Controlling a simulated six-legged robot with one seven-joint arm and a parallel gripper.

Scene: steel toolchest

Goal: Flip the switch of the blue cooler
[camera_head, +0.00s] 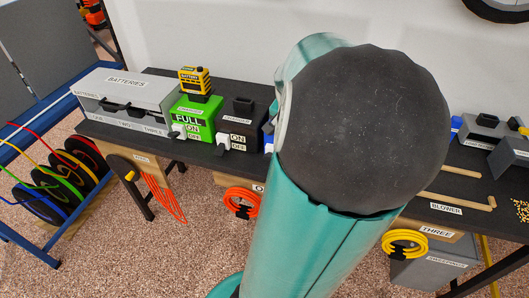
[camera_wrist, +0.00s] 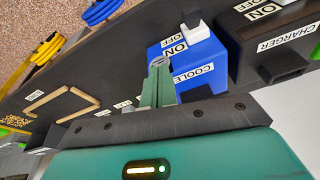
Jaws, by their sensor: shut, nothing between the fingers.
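The blue cooler (camera_wrist: 205,56) is in the upper middle of the wrist view, with ON, OFF and COOLER labels. Its white switch (camera_wrist: 194,27) sticks out near the ON and OFF labels. My gripper (camera_wrist: 159,63) is shut and empty. Its fingertips overlap the cooler's left part in the picture, below and left of the switch; I cannot tell whether they touch. In the head view my arm hides most of the cooler, leaving a thin blue strip (camera_head: 268,129) at the arm's left edge. My gripper is hidden there.
The black charger (camera_head: 238,123) stands beside the cooler, with the green charger box (camera_head: 198,118) and grey batteries case (camera_head: 125,99) farther left.

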